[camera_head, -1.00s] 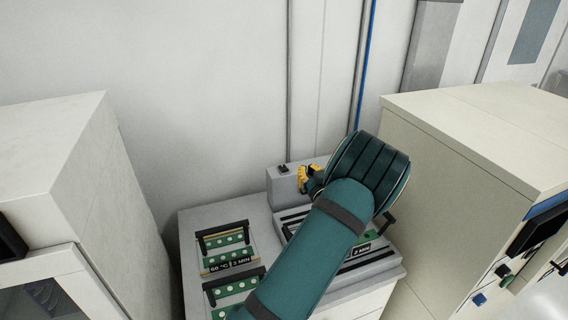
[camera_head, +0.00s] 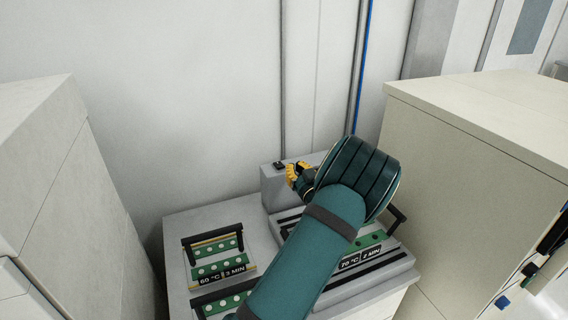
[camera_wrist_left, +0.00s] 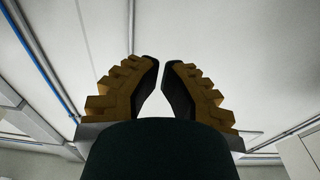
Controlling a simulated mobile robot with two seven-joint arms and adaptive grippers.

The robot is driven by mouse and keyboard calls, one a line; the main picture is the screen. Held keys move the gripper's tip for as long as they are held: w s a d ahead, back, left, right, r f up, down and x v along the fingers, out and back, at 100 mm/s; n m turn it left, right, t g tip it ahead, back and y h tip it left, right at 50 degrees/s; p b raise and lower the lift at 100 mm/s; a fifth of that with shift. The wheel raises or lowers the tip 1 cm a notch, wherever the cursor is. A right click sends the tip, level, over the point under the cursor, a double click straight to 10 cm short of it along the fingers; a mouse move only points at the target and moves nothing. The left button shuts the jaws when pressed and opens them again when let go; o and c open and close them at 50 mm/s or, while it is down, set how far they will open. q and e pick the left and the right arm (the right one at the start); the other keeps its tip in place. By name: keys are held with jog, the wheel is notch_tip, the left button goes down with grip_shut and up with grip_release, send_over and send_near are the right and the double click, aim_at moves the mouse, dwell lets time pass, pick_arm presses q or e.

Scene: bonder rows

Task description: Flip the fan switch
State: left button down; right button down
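The fan switch appears to be the small black switch (camera_head: 279,165) on top of the grey upright box (camera_head: 270,186) at the back of the heater unit; its setting is too small to read. My left gripper (camera_head: 297,173) has yellow fingers and is just right of the switch in the head view, apart from it in the picture. In the left wrist view the gripper (camera_wrist_left: 160,65) has a narrow gap between its dark pads, with nothing between them. The switch does not show there. My left forearm hides part of the heater unit. My right gripper is out of view.
A green board with a black handle, labelled 60 °C 3 MIN (camera_head: 218,260), lies on the grey bench (camera_head: 180,235). Another board, labelled 70 °C 2 MIN (camera_head: 362,256), lies on the heater unit. A pale cabinet (camera_head: 470,180) stands right, a white one (camera_head: 50,170) left.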

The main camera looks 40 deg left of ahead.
pick_arm(q)
jog(key=shift+a, duration=0.1)
send_over(284, 170)
jog(key=shift+w+a+r, duration=0.2)
jog(key=shift+a+r, duration=0.15)
jog(key=shift+r, duration=0.1)
notch_tip(284, 170, down, 3)
jog(key=shift+d+r, duration=0.1)
jog(key=shift+d, duration=0.05)
jog(key=shift+s+d+f, duration=0.1)
jog(key=shift+f, duration=0.45)
